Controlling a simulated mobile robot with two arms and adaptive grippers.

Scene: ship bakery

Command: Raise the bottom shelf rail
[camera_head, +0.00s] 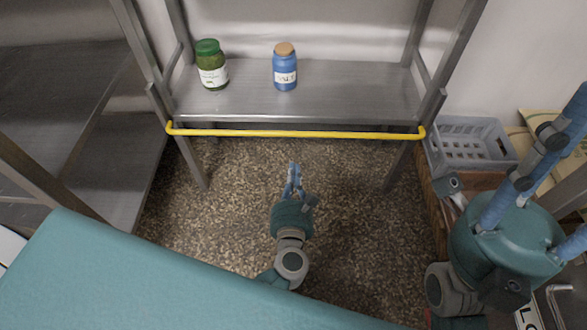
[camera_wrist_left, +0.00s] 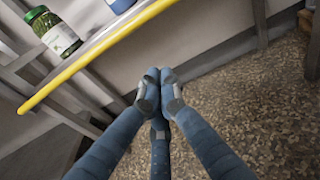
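The bottom shelf rail is a yellow bar (camera_head: 295,133) across the front of the lower metal shelf (camera_head: 350,95), its bent ends at the two front posts. It also crosses the upper left of the left wrist view (camera_wrist_left: 100,48). My left gripper (camera_head: 293,167) is in front of and apart from the rail, over the floor. Its blue fingertips (camera_wrist_left: 160,76) are together with nothing visible between them. My right gripper (camera_head: 560,170) is at the right, close to the camera. Its fingers spread apart, with tips partly out of frame.
A green-lidded jar (camera_head: 212,66) and a blue jar (camera_head: 285,68) stand on the shelf. A grey crate (camera_head: 470,143) is right of the shelf. A teal surface (camera_head: 130,270) fills the lower left. Speckled floor (camera_head: 350,200) is clear before the rail.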

